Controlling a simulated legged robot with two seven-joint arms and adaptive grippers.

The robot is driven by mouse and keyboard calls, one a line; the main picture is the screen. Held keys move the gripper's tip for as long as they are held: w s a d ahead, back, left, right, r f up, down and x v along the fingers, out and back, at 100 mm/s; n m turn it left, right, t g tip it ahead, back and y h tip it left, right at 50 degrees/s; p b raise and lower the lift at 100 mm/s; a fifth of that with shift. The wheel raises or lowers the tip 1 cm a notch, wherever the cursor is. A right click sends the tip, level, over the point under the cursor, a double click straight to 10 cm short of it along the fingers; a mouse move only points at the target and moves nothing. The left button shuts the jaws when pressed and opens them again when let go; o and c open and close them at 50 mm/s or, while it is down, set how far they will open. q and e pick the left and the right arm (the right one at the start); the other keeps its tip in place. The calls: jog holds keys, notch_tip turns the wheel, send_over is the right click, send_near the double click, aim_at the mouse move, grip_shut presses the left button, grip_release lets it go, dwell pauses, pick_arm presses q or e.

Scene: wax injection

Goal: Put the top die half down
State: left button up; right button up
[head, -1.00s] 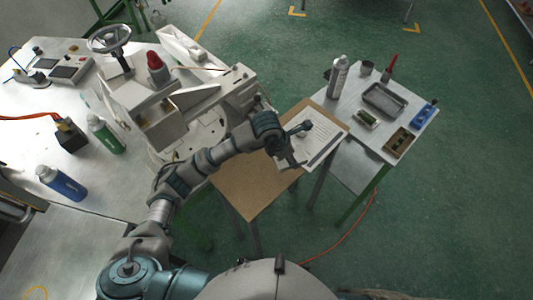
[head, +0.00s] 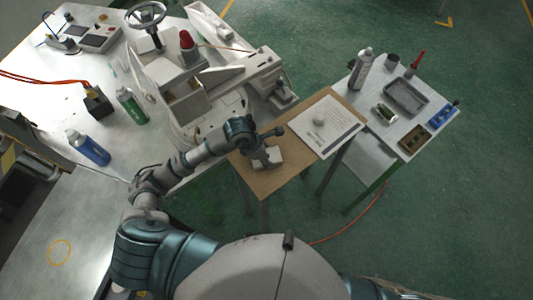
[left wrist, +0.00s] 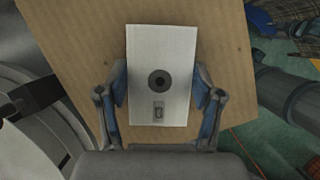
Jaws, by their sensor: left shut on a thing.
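The top die half (left wrist: 175,55) is a pale rectangular block with a dark round hole and a small slot in its face. It also shows under my gripper in the head view (head: 268,159). My left gripper (left wrist: 161,98) is shut on it, with a blue-padded finger at each side. In the head view the left gripper (head: 266,154) is over the bare left part of the brown board tabletop (head: 290,182). The block is over or on the board; I cannot tell whether it touches. My right gripper is not in view.
A printed sheet (head: 335,115) with a small round object lies on the board's right part. The side table (head: 385,140) holds a spray can (head: 361,68), a grey tray (head: 406,97) and small bins. The white machine (head: 200,90) stands close at left. Bare board lies in front.

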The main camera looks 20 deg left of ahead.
pick_arm(q)
jog(key=shift+a, duration=0.4)
jog(key=o, duration=1.3)
jog(key=shift+a, duration=0.2)
jog(key=shift+o, duration=0.5)
jog(key=shift+a+f, duration=0.1)
jog(key=shift+a, duration=0.05)
jog(key=shift+d+r, duration=0.2)
jog(key=shift+d, duration=0.2)
jog(key=b+v, duration=0.1)
jog(key=v, duration=1)
jog(key=shift+r, duration=0.4)
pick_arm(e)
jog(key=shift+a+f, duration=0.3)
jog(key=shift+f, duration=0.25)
pick_arm(q)
jog(key=shift+a, duration=0.15)
